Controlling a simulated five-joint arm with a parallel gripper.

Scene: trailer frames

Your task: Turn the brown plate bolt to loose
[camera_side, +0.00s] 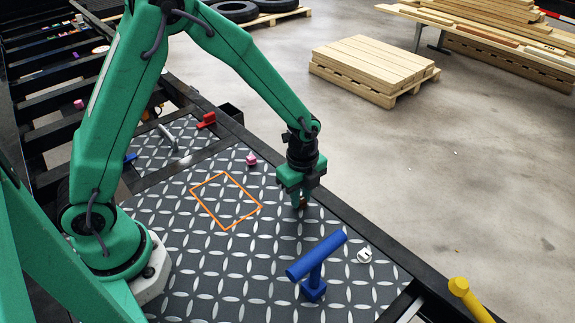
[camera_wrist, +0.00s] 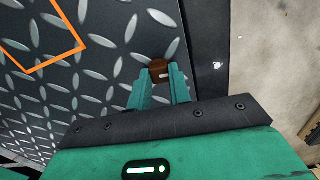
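The brown plate bolt (camera_wrist: 158,67) is a small brown block with a pale mark on its face, near the dark edge of the patterned metal plate in the wrist view. My gripper (camera_wrist: 160,76) points down over it, with one green finger on each side and no clear gap between the fingertips and the bolt. In the side view my gripper (camera_side: 301,203) is low at the plate's far right edge, and its fingers hide most of the bolt. The bolt's lower part is hidden.
An orange outlined square (camera_side: 226,201) marks the plate (camera_side: 200,285). A blue T-shaped handle (camera_side: 316,262), a white nut-like piece (camera_side: 364,256) and a pink block (camera_side: 251,160) are nearby. A red piece (camera_side: 206,120) is farther back. A yellow handle (camera_side: 470,298) is at the front right.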

